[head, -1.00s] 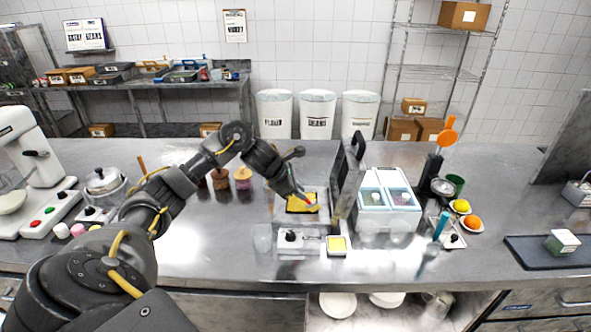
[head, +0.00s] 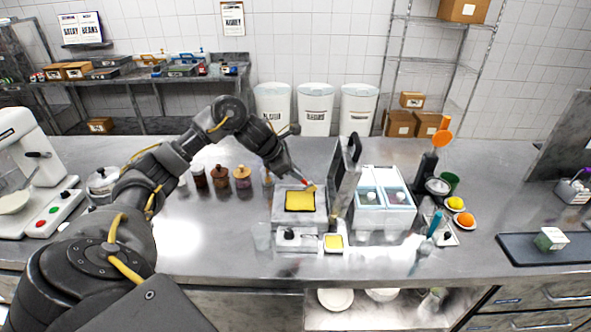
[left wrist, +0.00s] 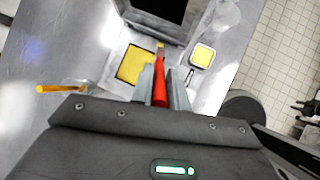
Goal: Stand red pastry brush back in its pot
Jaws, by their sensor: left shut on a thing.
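The red pastry brush (left wrist: 160,88) is held in my left gripper (left wrist: 162,88), which is shut on it. In the head view the red brush (head: 305,183) shows at the tip of my left gripper (head: 300,180), its pale end pointing down and right. It appears over the back edge of the yellow sheet (head: 300,201) on the press, and I cannot tell the height. A small square dish with a yellow filling (head: 333,243) stands in front of the press, also seen in the left wrist view (left wrist: 203,56). I cannot make out the brush's pot for certain. My right gripper is not in view.
The press's raised dark lid (head: 346,172) stands close right of the brush. A pale two-part bin (head: 384,212) is beyond it. Several lidded jars (head: 220,178) stand behind left. A dark holder with orange utensils (head: 427,163) is farther right. The counter's front left is clear.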

